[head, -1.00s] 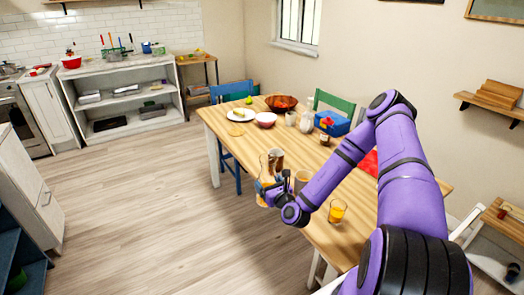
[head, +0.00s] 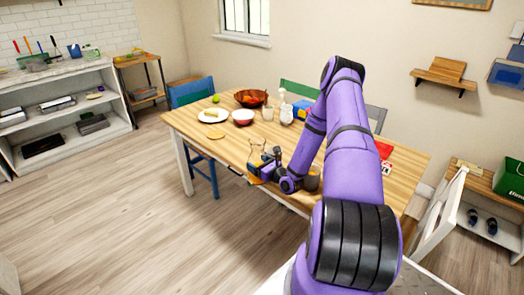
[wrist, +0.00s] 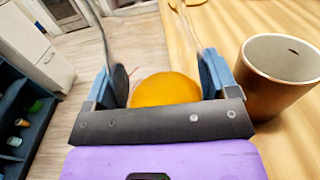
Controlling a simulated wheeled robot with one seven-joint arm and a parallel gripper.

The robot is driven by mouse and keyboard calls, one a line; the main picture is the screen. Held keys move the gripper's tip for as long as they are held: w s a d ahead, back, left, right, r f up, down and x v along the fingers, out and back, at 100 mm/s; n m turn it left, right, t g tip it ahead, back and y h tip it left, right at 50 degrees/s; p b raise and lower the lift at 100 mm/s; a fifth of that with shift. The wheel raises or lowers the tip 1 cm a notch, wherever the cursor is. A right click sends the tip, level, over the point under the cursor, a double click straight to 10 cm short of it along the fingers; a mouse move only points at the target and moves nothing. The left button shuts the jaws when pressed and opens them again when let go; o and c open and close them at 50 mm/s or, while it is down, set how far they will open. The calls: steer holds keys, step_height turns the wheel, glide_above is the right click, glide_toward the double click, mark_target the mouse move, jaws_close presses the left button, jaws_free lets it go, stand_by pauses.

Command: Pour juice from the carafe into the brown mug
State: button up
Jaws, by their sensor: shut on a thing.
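The clear glass carafe (head: 257,154) with orange juice is at the table's near-left edge in the head view. My gripper (head: 260,172) is shut around it. In the wrist view, the orange juice (wrist: 165,89) shows between the two fingers (wrist: 165,85), with the clear glass walls rising beyond. The carafe looks roughly upright; whether its base touches the table is unclear. A brown mug (wrist: 278,85) with a pale rim stands upright on the table, right of the gripper and apart from it. A brownish mug (head: 313,179) shows right of my gripper in the head view, partly behind my arm.
Floor at left is clear.

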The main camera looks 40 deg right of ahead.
steer(key=shift+w+d, duration=0.1)
steer(key=shift+w, duration=0.2)
steer(key=shift+r+m, duration=0.15)
steer(key=shift+m, duration=0.15)
steer(key=shift+r+m+g, duration=0.15)
steer(key=shift+r+m, duration=0.05)
steer(key=shift+m, duration=0.6)
steer(key=shift+r+m+g, duration=0.15)
steer(key=shift+m, duration=0.65)
steer(key=m, duration=0.3)
steer(key=shift+d+f, duration=0.15)
steer(key=shift+d, duration=0.2)
steer(key=m, duration=0.1)
steer(key=a+f+m, duration=0.1)
steer(key=m, duration=0.1)
steer(key=shift+s+g+y, duration=0.1)
steer(key=shift+g+y, duration=0.3)
steer(key=shift+m, duration=0.4)
steer(key=shift+a+r+m, duration=0.2)
steer(key=shift+r+m, duration=0.25)
steer(key=shift+m, duration=0.05)
steer(key=shift+a+r+m+p, duration=0.1)
steer(key=shift+m+p, duration=0.2)
steer(key=shift+m, duration=0.5)
